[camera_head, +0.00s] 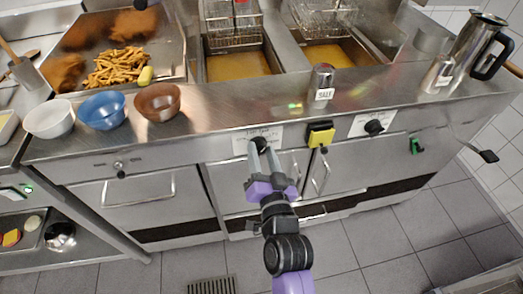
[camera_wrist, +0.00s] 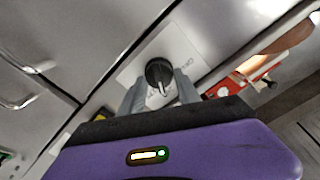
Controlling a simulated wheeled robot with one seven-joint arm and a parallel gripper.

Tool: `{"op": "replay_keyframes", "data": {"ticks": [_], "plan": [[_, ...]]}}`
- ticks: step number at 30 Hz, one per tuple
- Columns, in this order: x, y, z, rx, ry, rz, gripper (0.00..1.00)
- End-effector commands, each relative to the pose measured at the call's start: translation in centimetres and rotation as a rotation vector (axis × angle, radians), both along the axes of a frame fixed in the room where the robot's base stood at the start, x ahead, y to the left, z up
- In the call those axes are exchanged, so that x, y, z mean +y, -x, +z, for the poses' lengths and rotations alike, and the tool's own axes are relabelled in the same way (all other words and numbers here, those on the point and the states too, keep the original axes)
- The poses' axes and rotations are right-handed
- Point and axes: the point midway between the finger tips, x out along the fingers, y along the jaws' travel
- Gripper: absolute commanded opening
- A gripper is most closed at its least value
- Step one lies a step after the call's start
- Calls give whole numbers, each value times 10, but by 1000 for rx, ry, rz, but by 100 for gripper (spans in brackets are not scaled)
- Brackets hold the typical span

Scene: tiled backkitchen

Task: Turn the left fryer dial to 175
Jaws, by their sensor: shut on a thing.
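The left fryer dial (camera_head: 259,143) is a round black knob on a pale label plate on the steel front, below the left fryer basin. In the wrist view the dial (camera_wrist: 158,72) shows a light pointer mark toward the lower edge of the picture. The plate's scale is too small to read, so the setting cannot be told. My gripper (camera_head: 263,148) reaches up to the dial from below, its two grey fingers shut on the knob from either side. The fingers also flank it in the wrist view (camera_wrist: 160,92).
The right fryer dial (camera_head: 374,127) and a yellow-and-black switch (camera_head: 320,134) sit to the right on the same front. A salt shaker (camera_head: 322,83) stands on the ledge above. Bowls (camera_head: 102,110) stand at left, a steel jug (camera_head: 478,45) at right.

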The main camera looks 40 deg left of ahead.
Motion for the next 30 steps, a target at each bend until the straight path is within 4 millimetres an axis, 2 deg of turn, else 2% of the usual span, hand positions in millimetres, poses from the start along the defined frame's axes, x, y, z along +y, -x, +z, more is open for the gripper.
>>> {"op": "replay_keyframes", "data": {"ticks": [15,30], "plan": [[-1,-1,-4,311,-259,0,0],[-2,-1,-4,403,-339,-1,0]]}}
